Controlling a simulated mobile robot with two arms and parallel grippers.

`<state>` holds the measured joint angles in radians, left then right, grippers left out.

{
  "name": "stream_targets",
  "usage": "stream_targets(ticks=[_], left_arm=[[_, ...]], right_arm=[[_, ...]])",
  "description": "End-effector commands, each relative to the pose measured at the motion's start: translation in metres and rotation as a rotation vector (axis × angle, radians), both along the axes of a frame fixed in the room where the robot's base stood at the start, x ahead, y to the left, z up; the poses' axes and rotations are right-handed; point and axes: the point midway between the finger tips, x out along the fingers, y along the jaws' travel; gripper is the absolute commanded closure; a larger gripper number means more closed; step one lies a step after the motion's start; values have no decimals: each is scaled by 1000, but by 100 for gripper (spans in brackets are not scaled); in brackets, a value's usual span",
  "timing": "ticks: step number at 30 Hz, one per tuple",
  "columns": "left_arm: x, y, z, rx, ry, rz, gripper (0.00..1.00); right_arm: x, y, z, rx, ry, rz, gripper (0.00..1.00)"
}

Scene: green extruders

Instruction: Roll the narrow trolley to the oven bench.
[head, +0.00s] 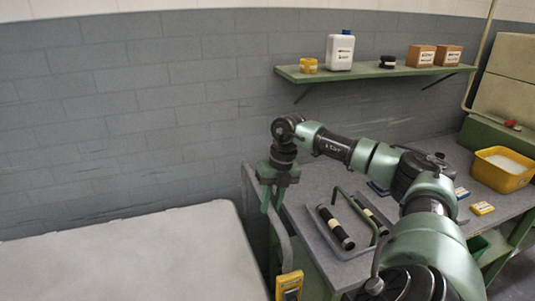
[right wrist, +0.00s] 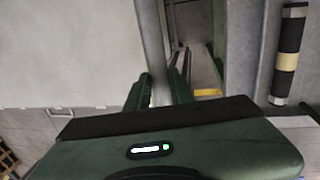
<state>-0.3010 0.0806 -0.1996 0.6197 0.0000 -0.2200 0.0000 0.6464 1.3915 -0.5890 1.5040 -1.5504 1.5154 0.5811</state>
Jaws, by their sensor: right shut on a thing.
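My right gripper (head: 271,205) is shut on a grey tubular rail (head: 284,240), which appears to be the narrow trolley's handle. In the right wrist view the green fingers (right wrist: 158,92) stand on both sides of this grey bar (right wrist: 150,35). A yellow block or tag (head: 289,284) shows at the rail's lower end. Most of the trolley's body is hidden or out of frame. I cannot tell which surface is the oven bench. My left gripper is not in view.
A large pale surface (head: 130,255) lies left of the rail. A grey-topped green bench (head: 330,185) stands close on its right, bearing a tray (head: 338,250) with black rollers and a yellow bin (head: 502,168).

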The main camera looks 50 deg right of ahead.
Motion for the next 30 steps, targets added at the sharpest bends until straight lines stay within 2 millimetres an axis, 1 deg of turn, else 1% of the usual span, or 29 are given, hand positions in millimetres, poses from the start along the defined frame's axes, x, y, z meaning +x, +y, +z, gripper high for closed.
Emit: stream_targets(ticks=[1, 8, 9, 10, 11, 19, 22, 26, 30], left_arm=[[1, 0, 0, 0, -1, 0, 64], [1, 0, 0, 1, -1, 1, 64], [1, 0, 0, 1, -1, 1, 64], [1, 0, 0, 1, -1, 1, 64], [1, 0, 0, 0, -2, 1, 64], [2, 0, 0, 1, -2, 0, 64], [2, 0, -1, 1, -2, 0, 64], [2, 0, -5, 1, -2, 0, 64], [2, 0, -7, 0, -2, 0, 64]], right_arm=[[-1, -3, 1, -6, 0, -3, 100], [-1, -4, 2, -9, 1, -4, 100], [-1, -4, 2, -9, 1, -4, 69], [-1, -4, 2, -8, 2, -4, 61], [-1, -4, 2, -7, 2, -4, 56], [-1, -2, 1, -5, 2, -2, 56], [-1, -3, 5, -5, 0, -3, 56], [-2, -7, 21, -6, -4, -3, 56], [-5, -11, 46, -5, -4, -4, 56]])
